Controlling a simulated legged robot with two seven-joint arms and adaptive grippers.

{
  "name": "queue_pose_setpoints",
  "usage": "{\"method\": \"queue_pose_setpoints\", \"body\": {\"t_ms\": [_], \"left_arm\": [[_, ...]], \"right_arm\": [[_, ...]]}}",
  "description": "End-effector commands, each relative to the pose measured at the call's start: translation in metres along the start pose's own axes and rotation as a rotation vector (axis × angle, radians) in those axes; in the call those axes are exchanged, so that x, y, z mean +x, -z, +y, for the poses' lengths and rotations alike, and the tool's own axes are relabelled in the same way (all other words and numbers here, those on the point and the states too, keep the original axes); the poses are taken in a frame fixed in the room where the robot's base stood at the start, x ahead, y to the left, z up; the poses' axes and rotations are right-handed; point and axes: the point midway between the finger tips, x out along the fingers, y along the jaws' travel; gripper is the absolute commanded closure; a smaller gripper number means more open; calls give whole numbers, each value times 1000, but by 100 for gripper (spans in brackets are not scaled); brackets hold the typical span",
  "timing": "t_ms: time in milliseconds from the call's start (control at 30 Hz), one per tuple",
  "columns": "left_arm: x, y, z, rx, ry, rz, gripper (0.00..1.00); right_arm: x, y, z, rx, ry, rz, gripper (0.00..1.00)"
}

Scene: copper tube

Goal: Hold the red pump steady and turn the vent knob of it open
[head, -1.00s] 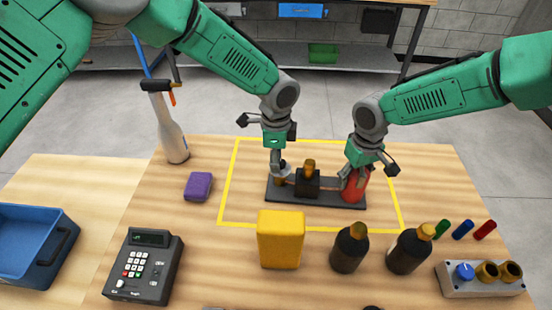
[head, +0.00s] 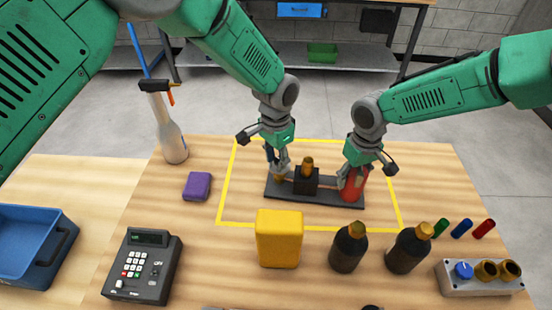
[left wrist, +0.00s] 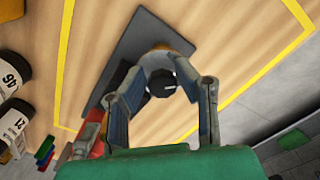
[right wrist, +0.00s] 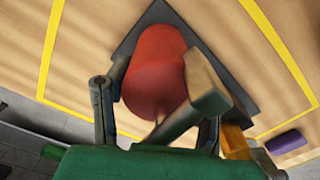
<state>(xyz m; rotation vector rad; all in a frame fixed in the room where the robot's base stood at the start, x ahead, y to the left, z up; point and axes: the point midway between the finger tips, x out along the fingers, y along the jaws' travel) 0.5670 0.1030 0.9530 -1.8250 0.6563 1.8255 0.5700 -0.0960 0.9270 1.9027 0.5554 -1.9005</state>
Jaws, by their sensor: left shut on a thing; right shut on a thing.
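The red pump (head: 353,187) stands upright at the right end of a dark base plate (head: 318,197). My right gripper (head: 352,176) is shut around its red body, which fills the right wrist view (right wrist: 154,75). My left gripper (head: 278,172) is at the left end of the plate. In the head view the fingers mostly hide the knob. A dark block with a brass top (head: 306,180) sits between the grippers.
A yellow outline (head: 228,185) surrounds the plate. A yellow container (head: 279,238) and two dark bottles (head: 348,247) (head: 408,248) stand in front. A purple block (head: 198,186) and a spray bottle (head: 172,140) are left. A knob box (head: 480,277) is front right.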

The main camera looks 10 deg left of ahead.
Motion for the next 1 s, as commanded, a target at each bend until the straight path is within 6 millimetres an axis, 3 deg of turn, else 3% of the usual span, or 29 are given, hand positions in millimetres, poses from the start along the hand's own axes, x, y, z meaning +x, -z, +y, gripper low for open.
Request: {"method": "queue_pose_setpoints", "body": {"t_ms": [33,500,700,767,833,867,900,1000], "left_arm": [[-2,0,-7,-48,13,2,100],[-4,-1,-8,-483,12,4,100],[-4,-1,-8,-575,11,4,100],[-4,-1,-8,-573,10,4,82],[-3,-1,-7,-571,9,3,74],[-2,-1,-6,-570,8,3,58],[-2,-1,-6,-569,7,2,53],[-1,-1,-4,-568,6,1,53]], "right_arm": [[4,-5,2,-4,-4,-14,100],[4,-6,4,-3,-8,-16,100],[4,-6,5,-2,-8,-16,100],[4,-6,5,-2,-8,-15,100],[4,-6,4,-2,-7,-14,100],[4,-5,4,-2,-6,-14,100],[4,-5,3,-1,-5,-13,100],[4,-4,2,-1,-3,-11,100]]}}
